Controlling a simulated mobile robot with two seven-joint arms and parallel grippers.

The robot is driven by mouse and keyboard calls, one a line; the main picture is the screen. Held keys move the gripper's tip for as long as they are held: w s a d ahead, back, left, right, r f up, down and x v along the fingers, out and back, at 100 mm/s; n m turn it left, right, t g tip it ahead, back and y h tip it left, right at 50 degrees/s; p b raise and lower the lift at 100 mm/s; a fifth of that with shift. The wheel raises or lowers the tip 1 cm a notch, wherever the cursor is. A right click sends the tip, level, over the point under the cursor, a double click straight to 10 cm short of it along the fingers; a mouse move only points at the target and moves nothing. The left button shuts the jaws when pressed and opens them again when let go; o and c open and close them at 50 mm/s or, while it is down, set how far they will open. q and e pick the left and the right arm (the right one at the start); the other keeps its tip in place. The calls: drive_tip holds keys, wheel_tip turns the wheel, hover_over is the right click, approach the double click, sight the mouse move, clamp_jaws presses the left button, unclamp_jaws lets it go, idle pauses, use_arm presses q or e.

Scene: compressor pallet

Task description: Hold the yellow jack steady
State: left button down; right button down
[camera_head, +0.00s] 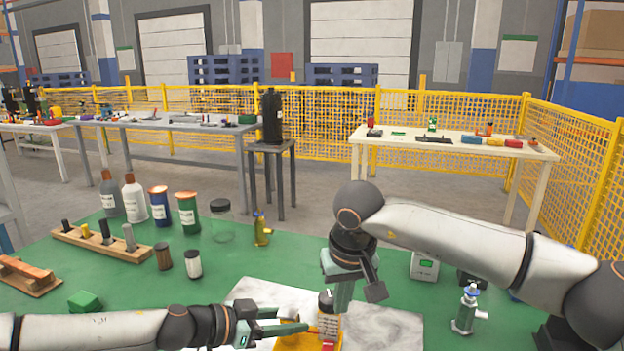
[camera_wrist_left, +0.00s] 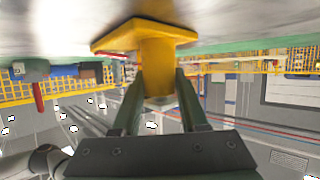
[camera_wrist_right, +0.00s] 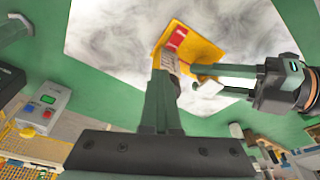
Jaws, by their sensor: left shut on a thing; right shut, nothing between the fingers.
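The yellow jack (camera_head: 293,342) stands on the pale marbled plate at the bottom of the head view. Its post and wide flat base (camera_wrist_left: 157,62) show in the left wrist view. My left gripper (camera_head: 305,327) is shut on the post, one finger on each side. My right gripper (camera_head: 342,305) is shut with nothing between its fingers, pointing down close beside the jack. In the right wrist view, the yellow base (camera_wrist_right: 203,50) bears a red part (camera_wrist_right: 177,39) and a ribbed part (camera_wrist_right: 169,62), partly hidden by the right fingers. I cannot tell whether they touch.
The marbled plate (camera_head: 395,330) lies on the green table. A small silver valve (camera_head: 467,310) and a grey box with a green display (camera_head: 424,266) stand to the right. Bottles, a glass jar (camera_head: 222,225), a brass fitting (camera_head: 262,230) and a wooden rack (camera_head: 100,243) stand to the left.

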drive_tip(key=shift+s+a, duration=0.2)
drive_tip(key=shift+a, duration=0.55)
drive_tip(key=shift+w+a, duration=0.1)
drive_tip(key=shift+a, duration=0.3)
wheel_tip(320, 180, up, 6)
drive_tip(key=shift+s, duration=0.45)
idle(0.4)
